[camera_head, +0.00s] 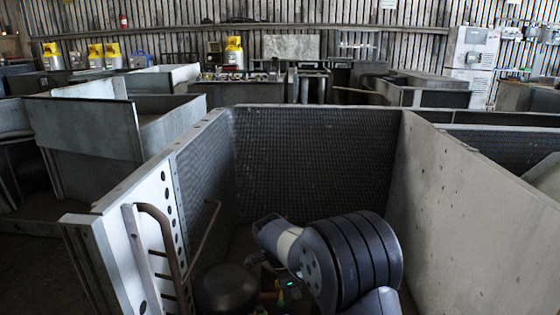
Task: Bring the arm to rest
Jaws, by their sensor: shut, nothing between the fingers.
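My arm is low in the front of the picture, inside an open-topped metal housing. Its thick dark blue, ribbed joint and a paler link with a white band are the parts that show. The link points left and down toward the housing's floor. I cannot make out my gripper's fingers; the small dark parts below the link are too unclear to tell. The housing has a dark mesh back wall (315,160), a plain grey right wall (470,215) and a left wall with a row of round holes (165,205).
A rounded dark unit (226,288) sits on the housing's floor, left of my arm. A bent pipe (165,235) runs along the left wall. More open metal housings (85,125) stand left and behind. Yellow cylinders (234,52) stand at the back. Space above the housing is clear.

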